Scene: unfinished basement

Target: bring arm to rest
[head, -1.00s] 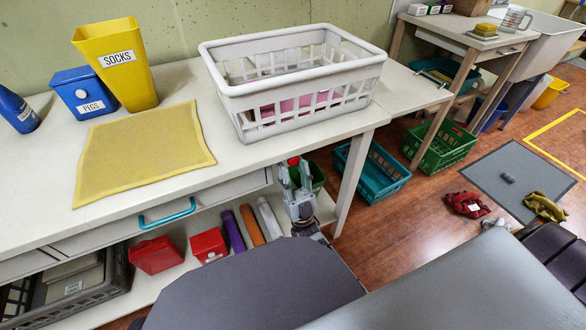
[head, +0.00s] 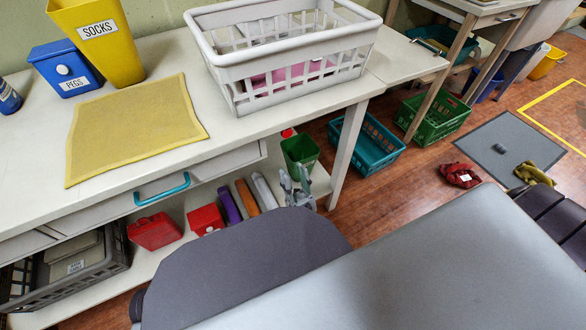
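My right gripper (head: 295,178) shows in the middle of the head view, low beside the right end of the workbench, just above the edge of my dark grey body plate. Its two grey fingers point up in the picture and stand apart. I see nothing between them. Its wrist and arm are mostly hidden behind that plate. I cannot make out my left gripper in this view.
The white workbench (head: 240,139) carries a white laundry basket (head: 240,78), a yellow mat (head: 135,125), a yellow socks bin (head: 97,45) and a blue pegs box (head: 67,70). A green bin (head: 299,154) and teal crate (head: 371,146) stand near the gripper.

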